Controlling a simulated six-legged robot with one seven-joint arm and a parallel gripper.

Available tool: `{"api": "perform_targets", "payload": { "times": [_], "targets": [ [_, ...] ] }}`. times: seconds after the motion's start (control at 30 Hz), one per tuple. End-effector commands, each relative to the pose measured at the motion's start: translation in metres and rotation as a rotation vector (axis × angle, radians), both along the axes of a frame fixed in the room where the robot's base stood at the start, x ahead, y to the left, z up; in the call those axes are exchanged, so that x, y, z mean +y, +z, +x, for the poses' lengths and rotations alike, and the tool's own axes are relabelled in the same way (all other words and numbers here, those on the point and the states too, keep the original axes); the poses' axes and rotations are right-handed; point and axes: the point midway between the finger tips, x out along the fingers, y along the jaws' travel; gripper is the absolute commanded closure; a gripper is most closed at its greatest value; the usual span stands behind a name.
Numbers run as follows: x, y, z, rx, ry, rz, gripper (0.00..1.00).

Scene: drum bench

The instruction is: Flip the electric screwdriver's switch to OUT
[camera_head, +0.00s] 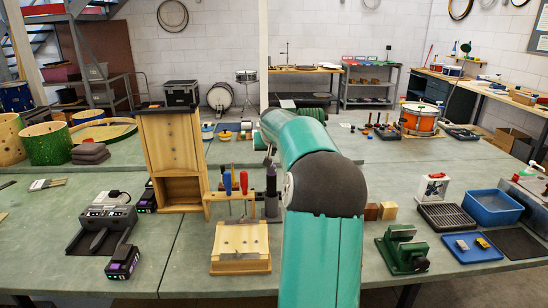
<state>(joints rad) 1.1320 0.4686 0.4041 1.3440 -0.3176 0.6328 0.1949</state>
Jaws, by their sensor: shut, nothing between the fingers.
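A slim dark upright tool (271,181) stands on the near bench just left of my arm, beside the screwdriver rack. It may be the electric screwdriver, but I cannot be sure. Any switch on it is too small to make out, so its setting cannot be read. My green arm rises through the middle of the picture, bends at a dark grey joint and reaches away over the bench.
A wooden rack (229,194) holds red and blue-handled screwdrivers behind a wooden block (240,243). A tall wooden cabinet (173,150) stands left of it. Left are a charger (105,216) and battery (122,262). Right are a green vise (404,250) and blue tray (494,207).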

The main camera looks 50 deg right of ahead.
Motion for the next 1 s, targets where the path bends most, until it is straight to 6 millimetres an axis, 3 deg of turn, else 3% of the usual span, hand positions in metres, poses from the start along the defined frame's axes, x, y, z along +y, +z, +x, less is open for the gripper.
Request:
{"api": "perform_targets", "payload": {
  "times": [0.1, 0.6, 1.0],
  "targets": [
    [0.009, 0.015, 0.0, -0.002, 0.002, -0.003, 1.0],
    [0.063, 0.065, -0.044, 0.0, 0.002, -0.003, 1.0],
    [0.069, 0.07, -0.05, 0.0, 0.001, 0.0, 1.0]
  ]
}}
